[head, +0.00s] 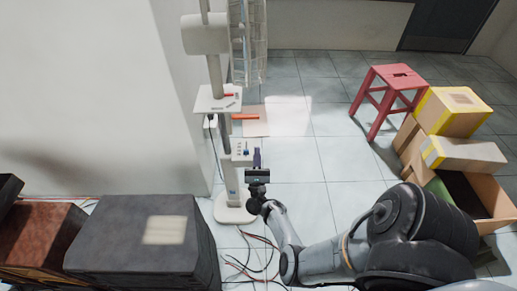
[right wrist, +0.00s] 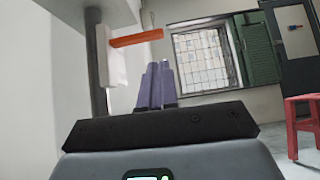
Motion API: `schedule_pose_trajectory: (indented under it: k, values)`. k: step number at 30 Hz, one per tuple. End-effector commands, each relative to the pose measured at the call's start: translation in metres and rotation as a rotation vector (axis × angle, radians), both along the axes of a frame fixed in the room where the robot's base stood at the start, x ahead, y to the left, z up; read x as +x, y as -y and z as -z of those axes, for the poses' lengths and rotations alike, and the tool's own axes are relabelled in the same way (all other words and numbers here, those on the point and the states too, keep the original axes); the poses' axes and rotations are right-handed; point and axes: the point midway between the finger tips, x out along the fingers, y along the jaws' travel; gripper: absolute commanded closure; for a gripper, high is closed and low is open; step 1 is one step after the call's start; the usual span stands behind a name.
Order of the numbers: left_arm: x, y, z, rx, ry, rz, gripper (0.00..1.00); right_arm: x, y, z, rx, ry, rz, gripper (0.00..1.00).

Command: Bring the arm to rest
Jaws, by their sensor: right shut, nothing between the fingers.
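My right arm reaches in from the lower right of the head view. Its gripper (head: 257,158) is beside the white stand (head: 226,147), close to the stand's small lower shelf. Whether it touches the shelf is hard to tell. In the right wrist view the purple fingers (right wrist: 155,85) are together with nothing between them. My left gripper is not in view.
The stand carries a white upper shelf (head: 217,99). An orange bar (right wrist: 136,38) shows near the fingers. Loose cables (head: 245,262) lie by the stand's base. A dark box (head: 130,262) is at left; a red stool (head: 386,78) and cartons (head: 450,112) are at right. Mid-floor is clear.

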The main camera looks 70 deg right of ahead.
Motion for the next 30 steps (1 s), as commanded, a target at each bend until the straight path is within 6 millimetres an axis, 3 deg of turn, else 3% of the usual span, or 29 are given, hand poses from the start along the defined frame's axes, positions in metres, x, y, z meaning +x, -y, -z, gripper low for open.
schedule_pose_trajectory:
  k: [20, 26, 28, 30]
  values:
    - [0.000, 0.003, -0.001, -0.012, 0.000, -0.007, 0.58, -0.004, -0.004, 0.004, 0.000, -0.009, -0.001, 1.00]
    - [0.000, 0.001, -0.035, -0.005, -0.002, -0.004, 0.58, -0.036, -0.003, -0.004, -0.019, -0.103, -0.018, 1.00]
    - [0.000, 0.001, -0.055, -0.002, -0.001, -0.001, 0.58, -0.045, -0.007, -0.020, -0.061, -0.149, -0.059, 1.00]
    - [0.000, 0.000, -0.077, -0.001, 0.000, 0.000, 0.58, -0.051, -0.013, -0.048, -0.138, -0.193, -0.109, 1.00]
